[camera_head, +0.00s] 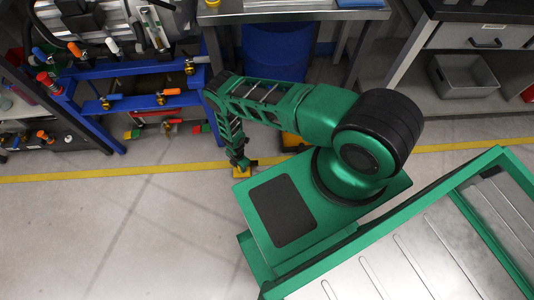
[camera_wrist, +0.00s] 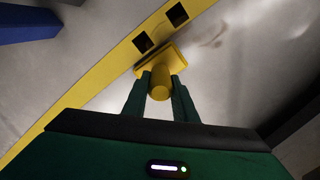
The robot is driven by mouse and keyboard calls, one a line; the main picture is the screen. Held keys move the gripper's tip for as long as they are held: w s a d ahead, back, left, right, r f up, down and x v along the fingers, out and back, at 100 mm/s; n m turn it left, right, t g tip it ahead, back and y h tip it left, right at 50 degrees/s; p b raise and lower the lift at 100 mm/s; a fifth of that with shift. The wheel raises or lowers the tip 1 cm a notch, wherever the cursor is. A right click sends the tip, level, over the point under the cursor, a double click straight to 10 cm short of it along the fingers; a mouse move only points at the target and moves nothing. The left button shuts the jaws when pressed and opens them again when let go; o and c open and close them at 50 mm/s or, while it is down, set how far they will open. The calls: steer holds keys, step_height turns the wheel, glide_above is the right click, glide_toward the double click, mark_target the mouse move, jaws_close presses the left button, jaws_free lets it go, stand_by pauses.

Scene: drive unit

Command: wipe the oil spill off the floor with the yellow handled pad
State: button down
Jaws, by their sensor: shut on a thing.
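The yellow handled pad (camera_wrist: 176,57) is in the wrist view, with its round handle between the fingers of my gripper (camera_wrist: 162,84). My gripper is shut on the handle. In the head view my gripper (camera_head: 240,162) points down at the floor, and part of the yellow pad (camera_head: 241,173) shows below it, at the yellow floor line. I cannot tell whether the pad touches the floor. A faint brownish smear (camera_wrist: 214,38), which looks like the oil spill, lies on the grey floor just beyond the pad, up and right in the wrist view. I cannot make out the spill in the head view.
A yellow floor line (camera_head: 100,173) runs across the floor. Behind it stand a blue frame (camera_head: 135,103) with valves, a blue barrel (camera_head: 275,52) under a metal table (camera_head: 290,14), and a shelf with a grey bin (camera_head: 465,76). The floor at front left is clear.

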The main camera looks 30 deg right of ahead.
steer(key=shift+w+a, duration=0.25)
steer(key=shift+a, duration=0.15)
steer(key=shift+s+a+r, duration=0.1)
steer(key=shift+a, duration=0.05)
steer(key=shift+a+r, duration=0.1)
steer(key=shift+r, duration=0.65)
steer(key=shift+d+r, duration=0.2)
steer(key=shift+r, duration=2.75)
